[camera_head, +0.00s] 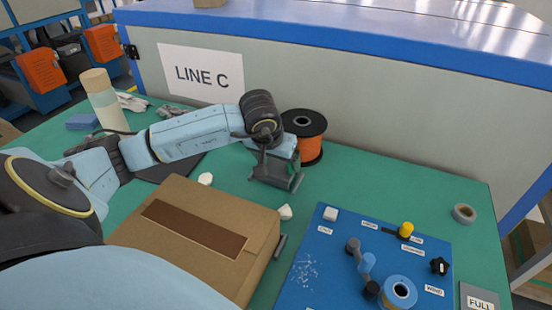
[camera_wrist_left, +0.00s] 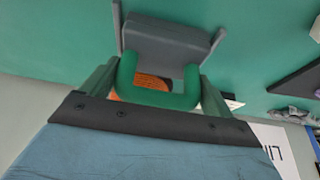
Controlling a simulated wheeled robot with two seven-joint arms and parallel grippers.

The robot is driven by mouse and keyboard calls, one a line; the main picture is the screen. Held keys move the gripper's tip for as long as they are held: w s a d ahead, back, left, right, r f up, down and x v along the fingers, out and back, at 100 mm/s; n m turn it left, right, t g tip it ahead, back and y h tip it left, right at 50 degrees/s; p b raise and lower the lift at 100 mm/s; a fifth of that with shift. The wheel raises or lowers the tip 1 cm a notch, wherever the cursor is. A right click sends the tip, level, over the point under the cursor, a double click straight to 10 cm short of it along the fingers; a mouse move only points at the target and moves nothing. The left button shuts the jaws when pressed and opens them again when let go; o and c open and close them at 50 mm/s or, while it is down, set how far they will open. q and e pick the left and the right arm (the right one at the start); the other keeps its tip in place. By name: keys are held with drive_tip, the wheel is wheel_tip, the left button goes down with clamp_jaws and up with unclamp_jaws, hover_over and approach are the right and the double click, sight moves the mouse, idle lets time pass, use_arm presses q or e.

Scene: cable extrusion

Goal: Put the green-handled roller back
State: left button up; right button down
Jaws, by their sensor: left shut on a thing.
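The green-handled roller shows best in the left wrist view, where its U-shaped green handle (camera_wrist_left: 157,97) sits between my left gripper's fingers (camera_wrist_left: 158,90). A grey block (camera_wrist_left: 168,45) with thin side plates lies just beyond the handle, over the green table; I cannot tell whether it is the roller's own body or a holder. In the head view my left gripper (camera_head: 275,168) is shut on the roller, low over the table, left of and in front of the orange spool (camera_head: 309,147). The handle is mostly hidden there. My right gripper is out of view.
A cardboard box (camera_head: 255,246) stands in front of the left gripper, with white pieces (camera_head: 285,212) beside it. A blue control board (camera_head: 320,265) with knobs lies at the right. A wall panel with a LINE C sign (camera_head: 201,75) rises behind. Green table (camera_head: 390,180) is clear right of the spool.

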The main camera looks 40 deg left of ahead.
use_arm(q)
drive_tip(key=shift+s+f, duration=0.2)
drive_tip(key=shift+f, duration=0.4)
drive_tip(key=shift+c, duration=0.5)
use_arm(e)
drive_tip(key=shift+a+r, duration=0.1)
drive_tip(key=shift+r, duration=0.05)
use_arm(q)
drive_tip(key=o, duration=1)
drive_tip(key=shift+c, duration=0.2)
drive_tip(key=shift+w, duration=0.15)
drive_tip(key=shift+r, duration=0.3)
wheel_tip(320, 180, up, 2)
drive_tip(key=shift+r+p, duration=0.25)
drive_tip(key=shift+p, duration=0.5)
drive_tip(key=p+v, duration=0.1)
drive_tip(key=v, duration=0.9)
drive_tip(key=shift+s+r+p, duration=0.25)
drive_tip(key=shift+p, duration=0.1)
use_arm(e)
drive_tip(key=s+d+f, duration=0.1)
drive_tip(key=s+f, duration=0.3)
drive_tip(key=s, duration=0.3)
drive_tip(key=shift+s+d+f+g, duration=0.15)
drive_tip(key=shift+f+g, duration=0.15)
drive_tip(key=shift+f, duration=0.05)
use_arm(q)
drive_tip(key=shift+d, duration=0.1)
